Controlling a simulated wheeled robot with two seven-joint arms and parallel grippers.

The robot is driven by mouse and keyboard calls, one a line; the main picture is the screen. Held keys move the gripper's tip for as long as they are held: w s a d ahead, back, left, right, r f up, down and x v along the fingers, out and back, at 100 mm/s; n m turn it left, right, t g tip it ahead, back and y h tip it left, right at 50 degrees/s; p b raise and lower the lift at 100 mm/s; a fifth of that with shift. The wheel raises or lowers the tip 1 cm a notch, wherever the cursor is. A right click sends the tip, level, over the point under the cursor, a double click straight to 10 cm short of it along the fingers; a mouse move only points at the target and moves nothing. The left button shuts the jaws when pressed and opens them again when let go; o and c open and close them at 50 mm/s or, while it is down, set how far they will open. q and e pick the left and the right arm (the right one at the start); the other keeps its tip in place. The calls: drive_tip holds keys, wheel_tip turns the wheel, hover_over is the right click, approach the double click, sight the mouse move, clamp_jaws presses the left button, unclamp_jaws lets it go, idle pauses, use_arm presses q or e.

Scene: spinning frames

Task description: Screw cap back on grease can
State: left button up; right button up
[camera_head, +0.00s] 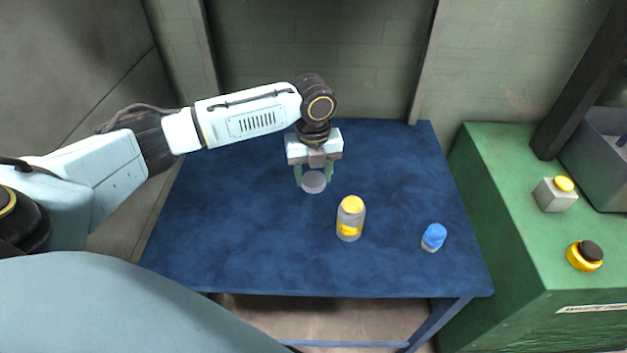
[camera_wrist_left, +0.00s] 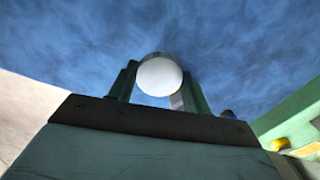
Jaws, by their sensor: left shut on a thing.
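My left gripper (camera_head: 313,183) is shut on a pale grey round cap (camera_head: 314,182) and holds it over the blue table, left of and behind the can. The cap also shows in the left wrist view as a white disc (camera_wrist_left: 160,76) between the green fingers. The grease can (camera_head: 350,219), a grey cylinder with a yellow label and yellow top, stands upright on the table, apart from the gripper. I cannot tell whether its yellow top is a lid or the open mouth. In the wrist view, a small grey part shows just behind the disc. My right gripper is not in view.
A small blue-topped bottle (camera_head: 433,237) stands on the blue table (camera_head: 240,250) to the right. The table's left part is clear.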

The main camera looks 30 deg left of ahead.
use_arm(q)
drive_tip(key=shift+d+r, duration=0.1)
idle(0.3)
drive_tip(key=shift+d+r+n, duration=0.4)
drive_tip(key=shift+n, duration=0.6)
drive_tip(key=s+d+r+n, duration=0.2)
drive_tip(key=d+r+n, duration=0.2)
drive_tip(key=n, duration=0.8)
drive_tip(key=s+d+r+n, duration=0.3)
drive_tip(key=d+r+n, duration=0.1)
drive_tip(key=n, duration=0.9)
drive_tip(key=shift+d+r, duration=0.25)
drive_tip(key=shift+r, duration=0.2)
drive_tip(key=shift+s, duration=0.1)
